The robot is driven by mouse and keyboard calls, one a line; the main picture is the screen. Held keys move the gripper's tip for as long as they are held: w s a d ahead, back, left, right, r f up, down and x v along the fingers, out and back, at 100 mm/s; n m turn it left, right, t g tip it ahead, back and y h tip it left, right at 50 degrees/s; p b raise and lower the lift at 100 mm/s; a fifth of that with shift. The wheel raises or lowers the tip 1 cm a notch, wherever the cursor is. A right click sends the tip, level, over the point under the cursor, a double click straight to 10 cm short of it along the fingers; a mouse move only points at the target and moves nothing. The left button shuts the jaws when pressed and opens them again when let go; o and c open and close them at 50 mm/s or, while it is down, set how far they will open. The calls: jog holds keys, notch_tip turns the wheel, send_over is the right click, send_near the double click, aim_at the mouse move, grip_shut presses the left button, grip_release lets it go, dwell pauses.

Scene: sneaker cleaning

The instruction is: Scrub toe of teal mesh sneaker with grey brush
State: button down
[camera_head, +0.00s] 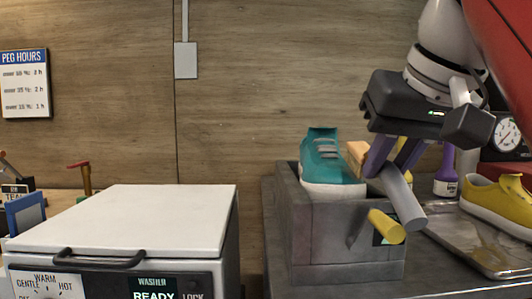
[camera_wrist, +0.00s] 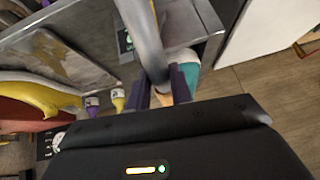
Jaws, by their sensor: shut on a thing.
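The teal sneaker (camera_head: 322,157) sits in a grey open-topped basin (camera_head: 345,240), its white toe part facing the front. In the wrist view, part of the teal sneaker (camera_wrist: 192,75) shows just beyond the fingers. My gripper (camera_head: 393,160) has purple fingers shut on the grey brush (camera_head: 402,197), over the basin's right side. The brush's grey handle (camera_wrist: 147,40) slants down over the basin's front right edge. A tan block (camera_head: 355,155), seemingly the brush's head, shows between the sneaker and the fingers. Whether it touches the sneaker I cannot tell.
A yellow cylinder (camera_head: 387,226) sticks out at the basin's front. A yellow sneaker (camera_head: 502,202) rests on a metal tray (camera_head: 497,257) at right, near a purple bottle (camera_head: 446,175). A white-topped washer (camera_head: 125,212) stands left, with a gap before the basin's counter.

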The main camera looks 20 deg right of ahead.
jog(key=shift+s+d, duration=0.15)
jog(key=shift+d, duration=0.25)
jog(key=shift+f, duration=0.1)
jog(key=shift+w+a+f, duration=0.1)
jog(key=shift+w+a, duration=0.15)
jog(key=shift+a, duration=0.4)
jog(key=shift+w+a+f, duration=0.1)
jog(key=shift+w+a, duration=0.15)
jog(key=shift+a, duration=0.35)
jog(key=shift+w+a, duration=0.25)
jog(key=shift+a, duration=0.4)
jog(key=r+p, duration=0.1)
jog(key=r, duration=0.2)
jog(key=s+r+p, duration=0.1)
jog(key=r, duration=0.1)
jog(key=shift+s+a+r, duration=0.15)
jog(key=shift+a+r, duration=0.05)
jog(key=shift+r, duration=0.2)
